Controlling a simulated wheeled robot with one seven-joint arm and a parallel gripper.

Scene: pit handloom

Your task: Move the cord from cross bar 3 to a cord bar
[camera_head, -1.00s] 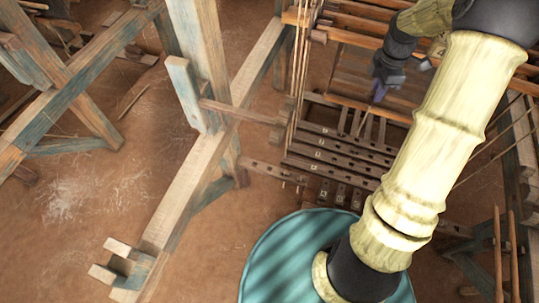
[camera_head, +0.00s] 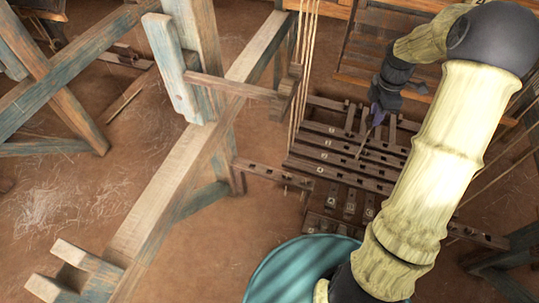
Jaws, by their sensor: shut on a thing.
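My gripper (camera_head: 376,117), dark with purplish fingers, hangs above the far part of the dark bar frame, right of centre. It is shut on the cord (camera_head: 366,141), a thin light brown line that runs down and left from the fingertips to the bars. Several dark parallel cross bars (camera_head: 330,143) with small holes lie below it. Their numbers are too small to read, so I cannot tell which is cross bar 3 or where the cord's lower end is fixed. Shorter bars with pale labels (camera_head: 350,207) lie nearer to me; I cannot tell which bars are cord bars.
Light cords (camera_head: 304,60) hang upright left of the bars. A wooden loom post (camera_head: 194,50) and long beam (camera_head: 160,205) stand to the left. A perforated bar (camera_head: 270,172) sticks out left of the frame. Bare earth floor lies at the lower left.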

